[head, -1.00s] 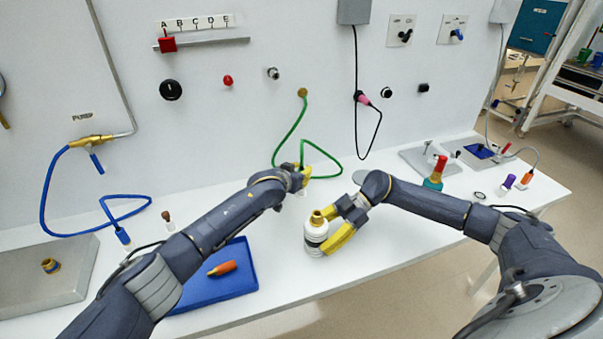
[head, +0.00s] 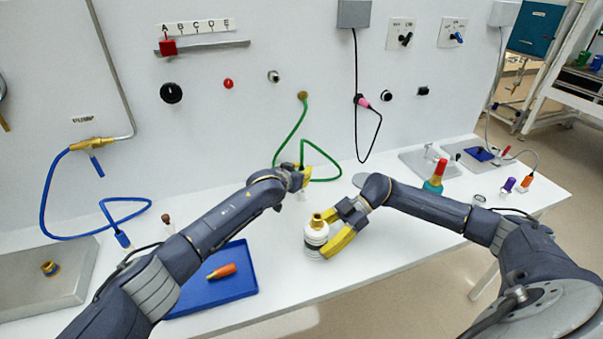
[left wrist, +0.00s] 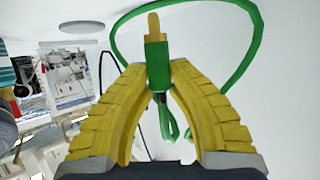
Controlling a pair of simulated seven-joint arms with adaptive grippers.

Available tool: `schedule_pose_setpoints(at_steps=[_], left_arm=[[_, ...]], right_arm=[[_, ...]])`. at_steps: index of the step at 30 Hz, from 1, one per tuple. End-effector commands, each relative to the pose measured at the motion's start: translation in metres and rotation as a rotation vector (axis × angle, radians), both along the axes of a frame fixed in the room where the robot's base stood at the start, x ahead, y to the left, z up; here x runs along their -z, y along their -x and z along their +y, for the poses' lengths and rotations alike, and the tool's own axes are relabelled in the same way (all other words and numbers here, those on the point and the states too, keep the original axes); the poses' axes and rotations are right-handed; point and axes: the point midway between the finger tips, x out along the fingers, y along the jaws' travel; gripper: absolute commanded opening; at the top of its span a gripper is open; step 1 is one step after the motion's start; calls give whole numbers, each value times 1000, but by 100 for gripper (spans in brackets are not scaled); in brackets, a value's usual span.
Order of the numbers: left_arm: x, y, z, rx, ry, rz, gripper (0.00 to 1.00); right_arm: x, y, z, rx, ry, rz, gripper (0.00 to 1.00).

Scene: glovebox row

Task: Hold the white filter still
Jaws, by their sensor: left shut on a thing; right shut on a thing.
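The white filter (head: 316,240), a white cylinder with dark bands and a brass top fitting, looks upright at the table's front middle. My right gripper (head: 327,233) has its yellow fingers around the filter from the right and is shut on it. My left gripper (head: 304,180) is further back, near the wall panel. In the left wrist view, my left gripper (left wrist: 157,72) is shut on the green hose's end fitting (left wrist: 157,52), which has a brass tip. The green hose (head: 287,144) runs up to a brass wall port (head: 302,92).
A blue tray (head: 245,286) with an orange-tipped piece (head: 222,271) lies left of the filter. A blue hose (head: 45,200) and a grey basin (head: 20,305) are further left. A red-and-teal bottle (head: 436,178) stands behind my right arm. The table's front right is clear.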

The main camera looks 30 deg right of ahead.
Motion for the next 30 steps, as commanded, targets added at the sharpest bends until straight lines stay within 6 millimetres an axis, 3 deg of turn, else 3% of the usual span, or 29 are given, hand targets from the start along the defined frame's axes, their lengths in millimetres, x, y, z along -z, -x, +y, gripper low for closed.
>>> schedule_pose_setpoints(at_steps=[30], left_arm=[[-43,0,0,1,1,0,0]], right_arm=[[0,0,0,0,0,0,39]])
